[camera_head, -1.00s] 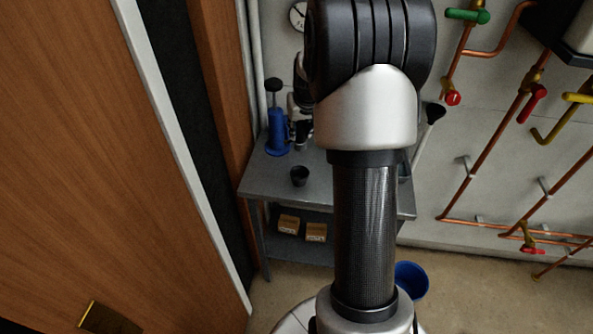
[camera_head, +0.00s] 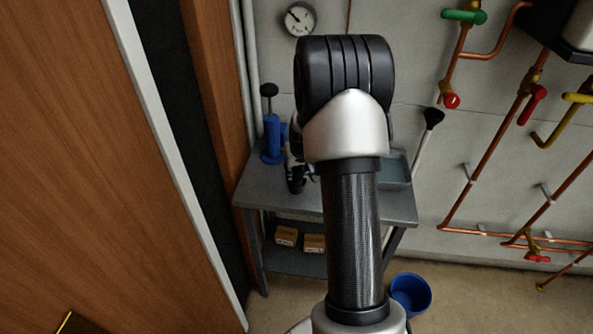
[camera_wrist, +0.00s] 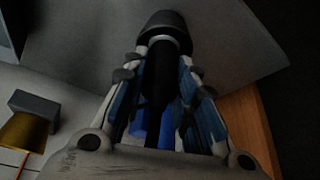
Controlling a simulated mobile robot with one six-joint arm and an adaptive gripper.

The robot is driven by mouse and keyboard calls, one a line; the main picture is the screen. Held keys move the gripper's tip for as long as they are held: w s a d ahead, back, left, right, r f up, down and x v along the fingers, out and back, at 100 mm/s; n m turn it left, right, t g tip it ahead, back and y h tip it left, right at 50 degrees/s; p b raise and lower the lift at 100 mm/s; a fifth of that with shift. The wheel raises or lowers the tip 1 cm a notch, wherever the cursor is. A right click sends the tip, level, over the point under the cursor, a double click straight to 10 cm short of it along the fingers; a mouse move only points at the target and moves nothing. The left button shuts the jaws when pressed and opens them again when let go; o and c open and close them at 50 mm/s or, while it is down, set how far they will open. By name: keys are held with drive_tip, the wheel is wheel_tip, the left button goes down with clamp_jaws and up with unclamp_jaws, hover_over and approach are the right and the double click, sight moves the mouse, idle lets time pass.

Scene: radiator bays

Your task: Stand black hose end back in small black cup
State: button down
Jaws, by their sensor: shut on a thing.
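My gripper (camera_wrist: 164,62) shows in the wrist view with its blue-padded fingers on either side of a dark, slim piece, the black hose end (camera_wrist: 161,78). The fingers are shut on it. Beyond the fingertips a dark rounded shape, which looks like the small black cup (camera_wrist: 166,20), lies against the grey bench top. A pale ring shows between it and the hose end. I cannot tell whether the hose end is inside the cup or only in line with it. In the head view my gripper (camera_head: 296,168) is low over the bench's left part, and the cup is not clearly distinguishable there.
The grey bench (camera_head: 262,190) has a blue pump (camera_head: 271,138) at its back left and a tray (camera_head: 398,172) at its right. Boxes (camera_head: 286,236) sit on the lower shelf. A plunger (camera_head: 431,119) stands at the right. A blue bucket (camera_head: 410,293) is on the floor.

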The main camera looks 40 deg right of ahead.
drive_tip(key=shift+f+b, duration=0.35)
drive_tip(key=shift+b, duration=0.05)
drive_tip(key=c, duration=1.3)
unclamp_jaws()
drive_tip(key=shift+r, duration=0.15)
